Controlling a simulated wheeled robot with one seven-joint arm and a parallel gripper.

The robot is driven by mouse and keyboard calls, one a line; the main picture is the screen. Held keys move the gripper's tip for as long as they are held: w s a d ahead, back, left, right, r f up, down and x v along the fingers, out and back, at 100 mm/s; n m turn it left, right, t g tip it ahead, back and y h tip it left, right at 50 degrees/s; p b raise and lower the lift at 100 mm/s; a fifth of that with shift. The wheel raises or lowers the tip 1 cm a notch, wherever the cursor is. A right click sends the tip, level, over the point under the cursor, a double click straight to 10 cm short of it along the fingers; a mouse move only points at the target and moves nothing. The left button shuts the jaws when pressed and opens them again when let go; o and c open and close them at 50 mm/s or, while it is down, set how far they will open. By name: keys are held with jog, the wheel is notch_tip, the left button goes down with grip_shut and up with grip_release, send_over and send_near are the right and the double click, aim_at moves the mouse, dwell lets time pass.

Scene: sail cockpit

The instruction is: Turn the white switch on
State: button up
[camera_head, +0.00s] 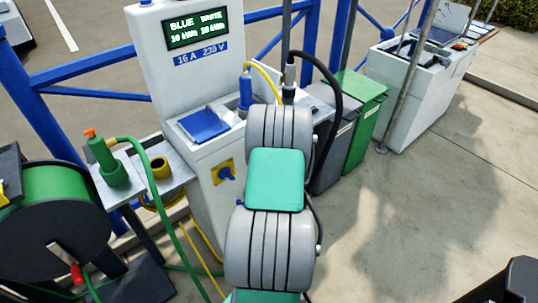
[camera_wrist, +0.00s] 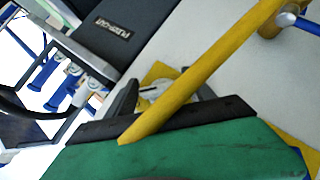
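The white pedestal (camera_head: 180,45) stands at centre left, its display reading blue and white. On its front, a blue rotary switch (camera_head: 227,173) sits on a yellow plate. The white switch is hidden behind my arm in the head view. In the wrist view a whitish knob (camera_wrist: 153,91) on a yellow plate shows just beyond my gripper (camera_wrist: 163,95). The dark fingers stand apart, one on each side of the knob; contact cannot be told. A yellow cable (camera_wrist: 205,70) crosses in front of the gripper and partly covers the knob. My gripper is hidden in the head view.
Yellow and black cables (camera_head: 331,90) hang from plugs on the pedestal's ledge. A grey bin and a green bin (camera_head: 361,100) stand right of it. A hose reel (camera_head: 52,215) and a shelf (camera_head: 160,172) are at left. The paved floor at right is clear.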

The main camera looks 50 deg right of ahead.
jog(key=shift+o, duration=1.4)
jog(key=shift+r, duration=0.1)
jog(key=v, duration=0.7)
jog(key=shift+s+a+p, duration=0.25)
jog(key=shift+p, duration=0.1)
jog(key=shift+r, duration=0.1)
